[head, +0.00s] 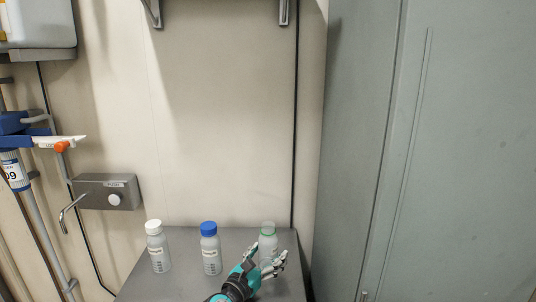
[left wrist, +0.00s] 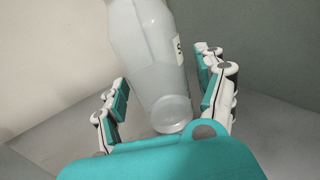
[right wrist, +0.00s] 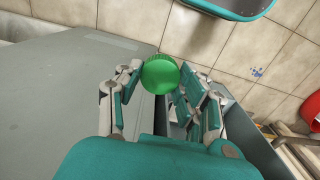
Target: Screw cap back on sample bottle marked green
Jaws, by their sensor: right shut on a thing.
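The sample bottle marked green (head: 268,243) stands at the right on the grey bench top, with a greenish ring at its neck and no solid cap showing. My left gripper (head: 273,264) is low at this bottle. In the left wrist view the clear bottle (left wrist: 150,62) is between the fingers of my left gripper (left wrist: 166,92), which look spread with small gaps at its sides. Its mouth is out of that view. In the right wrist view my right gripper (right wrist: 158,90) is shut on the green cap (right wrist: 160,74). My right gripper does not show in the head view.
A white-capped bottle (head: 157,250) and a blue-capped bottle (head: 210,250) stand to the left on the same bench (head: 185,238). A grey metal box with a lever (head: 108,192) is on the wall. A tall grey cabinet (head: 440,150) fills the right side.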

